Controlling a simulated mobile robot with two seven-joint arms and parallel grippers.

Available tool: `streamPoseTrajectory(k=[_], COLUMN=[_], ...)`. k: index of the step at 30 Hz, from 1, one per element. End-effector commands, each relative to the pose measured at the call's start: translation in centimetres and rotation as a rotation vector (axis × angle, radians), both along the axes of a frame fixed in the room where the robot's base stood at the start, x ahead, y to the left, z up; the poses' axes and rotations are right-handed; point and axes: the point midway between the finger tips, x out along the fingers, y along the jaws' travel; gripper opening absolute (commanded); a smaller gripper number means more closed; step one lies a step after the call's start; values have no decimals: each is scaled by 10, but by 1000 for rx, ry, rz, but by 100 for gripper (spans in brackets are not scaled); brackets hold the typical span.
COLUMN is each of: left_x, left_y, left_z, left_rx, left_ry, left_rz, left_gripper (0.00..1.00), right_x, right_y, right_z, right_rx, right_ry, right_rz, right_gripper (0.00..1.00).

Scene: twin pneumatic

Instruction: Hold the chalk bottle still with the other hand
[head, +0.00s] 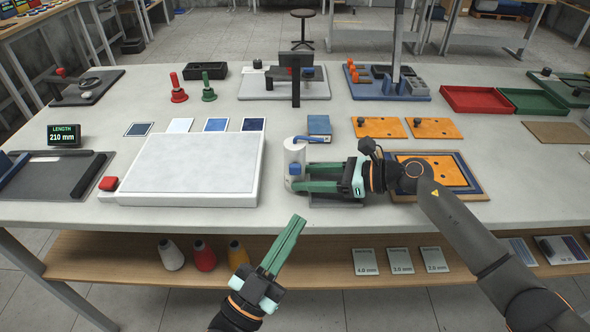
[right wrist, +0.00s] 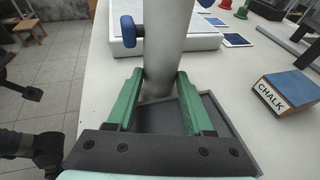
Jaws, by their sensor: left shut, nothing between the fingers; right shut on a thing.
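The chalk bottle (head: 294,154) is a pale upright cylinder with a blue knob on its side. It stands at a dark grey tray (head: 336,204) near the table's front edge. My right gripper (head: 297,178) comes from the right and is shut on the lower part of the bottle. In the right wrist view the green fingers (right wrist: 160,85) lie on either side of the bottle (right wrist: 168,45); its top is out of that picture. My left gripper (head: 300,220) is shut and empty, in front of the table edge, below the bottle and apart from it.
A blue-topped block (head: 319,124) stands behind the bottle; its CHALK label (right wrist: 270,95) shows in the right wrist view. A large white slab (head: 190,165) with a red button (head: 108,183) lies left. Orange boards (head: 378,127) lie right. A shelf (head: 320,270) runs below.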

Motion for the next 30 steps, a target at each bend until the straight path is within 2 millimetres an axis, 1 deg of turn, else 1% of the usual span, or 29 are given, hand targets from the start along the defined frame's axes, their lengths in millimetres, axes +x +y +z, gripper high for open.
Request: streamPoseTrajectory(k=[10, 14, 17, 24, 30], left_x=[0, 4, 13, 47, 72], left_y=[-1, -1, -1, 0, 0], left_z=[2, 2, 2, 3, 2], left_rx=[-4, -3, -3, -3, -4], left_ry=[-7, -8, -8, -9, -6], left_rz=[-4, -4, -3, -3, -3], left_gripper=[0, 0, 0, 0, 0], right_x=[0, 0, 0, 0, 0], right_y=[0, 0, 0, 0, 0], right_z=[-1, -1, -1, -1, -1], right_rx=[-2, -2, -2, -2, -2], right_ry=[2, 2, 2, 2, 2], right_rz=[0, 0, 0, 1, 1], right_gripper=[21, 21, 21, 21, 21])
